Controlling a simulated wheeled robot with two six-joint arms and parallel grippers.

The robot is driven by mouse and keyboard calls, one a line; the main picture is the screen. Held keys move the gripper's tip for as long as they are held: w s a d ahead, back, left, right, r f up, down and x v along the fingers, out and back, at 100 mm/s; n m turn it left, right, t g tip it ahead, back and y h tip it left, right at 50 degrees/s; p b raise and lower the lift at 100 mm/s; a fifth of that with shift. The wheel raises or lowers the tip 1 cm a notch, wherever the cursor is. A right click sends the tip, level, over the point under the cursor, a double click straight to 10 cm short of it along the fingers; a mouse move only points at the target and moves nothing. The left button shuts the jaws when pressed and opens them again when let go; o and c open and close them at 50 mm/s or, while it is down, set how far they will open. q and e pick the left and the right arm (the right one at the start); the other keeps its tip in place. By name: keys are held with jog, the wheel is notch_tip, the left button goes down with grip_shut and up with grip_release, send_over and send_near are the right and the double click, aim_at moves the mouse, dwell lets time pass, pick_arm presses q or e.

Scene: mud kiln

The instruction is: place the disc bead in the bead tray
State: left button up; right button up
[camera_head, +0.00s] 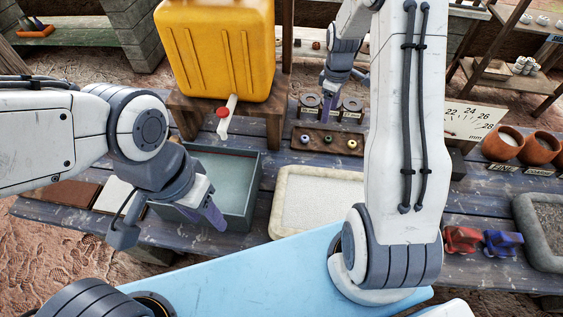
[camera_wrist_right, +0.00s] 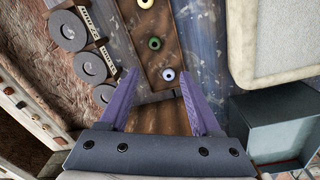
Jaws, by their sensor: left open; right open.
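A dark wooden tray (camera_head: 340,153) with a few round beads lies on the blue plank table, right of the yellow jug; I take it as the bead tray. The right wrist view shows its brown board (camera_wrist_right: 185,45) with a pale bead (camera_wrist_right: 168,74), a green bead (camera_wrist_right: 154,43) and a cream bead (camera_wrist_right: 146,3). I cannot tell which is the disc bead. My right gripper (camera_wrist_right: 158,75) is open and empty, its fingers over the tray's end. It also shows in the head view (camera_head: 326,92), partly hidden by my arm. My left gripper (camera_head: 207,210) is open by the water basin.
A blue-grey water basin (camera_head: 250,180) and a pale sand tray (camera_head: 285,205) are at the front. A yellow jug (camera_head: 215,45) stands on a wooden stand. Orange pots (camera_head: 503,143) and a dial sign (camera_head: 470,122) are right.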

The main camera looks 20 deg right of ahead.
jog(key=s+a+r, duration=0.4)
jog(key=a, duration=0.3)
jog(key=s+a+r, duration=0.3)
jog(key=s+a, duration=0.1)
jog(key=a, duration=0.4)
jog(key=s+a+r, duration=0.3)
jog(key=a+r, duration=0.1)
jog(key=a, duration=0.3)
jog(key=s+a+r, duration=0.1)
jog(key=s+a, duration=0.1)
jog(key=s, duration=0.7)
jog(key=s+a+r+m+y, duration=0.1)
jog(key=s+a, duration=0.2)
jog(key=s, duration=0.5)
jog(key=shift+s+a+r, duration=0.25)
jog(key=shift+s+a, duration=0.05)
jog(key=shift+s, duration=0.1)
